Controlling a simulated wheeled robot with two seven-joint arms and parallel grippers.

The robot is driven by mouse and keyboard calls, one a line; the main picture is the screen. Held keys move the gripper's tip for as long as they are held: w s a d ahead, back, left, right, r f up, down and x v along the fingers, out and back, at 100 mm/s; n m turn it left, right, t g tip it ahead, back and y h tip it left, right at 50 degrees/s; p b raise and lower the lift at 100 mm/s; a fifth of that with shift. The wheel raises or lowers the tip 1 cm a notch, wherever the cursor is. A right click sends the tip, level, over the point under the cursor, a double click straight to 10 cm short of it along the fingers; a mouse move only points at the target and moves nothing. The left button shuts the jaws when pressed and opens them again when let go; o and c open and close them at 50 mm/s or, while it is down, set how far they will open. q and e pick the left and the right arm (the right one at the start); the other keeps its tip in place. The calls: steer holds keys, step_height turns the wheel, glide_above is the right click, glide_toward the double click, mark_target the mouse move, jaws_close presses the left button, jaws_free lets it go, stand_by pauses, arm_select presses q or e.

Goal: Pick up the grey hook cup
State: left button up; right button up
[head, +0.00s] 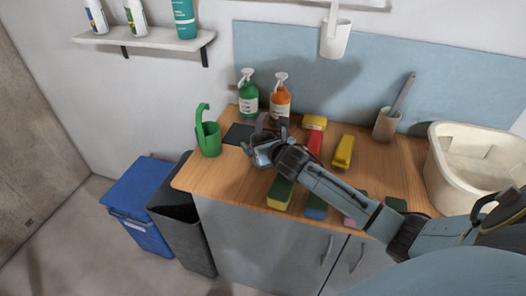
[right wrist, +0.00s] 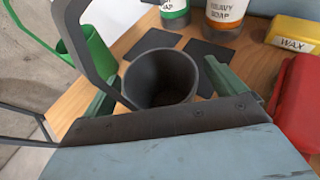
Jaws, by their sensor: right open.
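The dark grey hook cup (right wrist: 160,85) stands on the wooden counter, and its tall hook handle rises on the left in the right wrist view. In the head view the cup (head: 266,133) is mostly hidden behind my right gripper (head: 262,152). The jaws of my right gripper (right wrist: 160,76) are open, with a green finger on either side of the cup. I cannot tell whether either finger touches it. My left gripper is not in view.
A green hook cup (head: 208,140) stands left of the gripper. Green (head: 248,97) and orange (head: 280,98) pump bottles stand behind. Red (head: 315,142) and yellow (head: 343,152) items lie to the right. Dark square mats (right wrist: 210,52) lie beside the cup. A white basin (head: 440,170) sits far right.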

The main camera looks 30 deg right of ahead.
steer(key=shift+w, duration=0.1)
steer(key=c, duration=1.1)
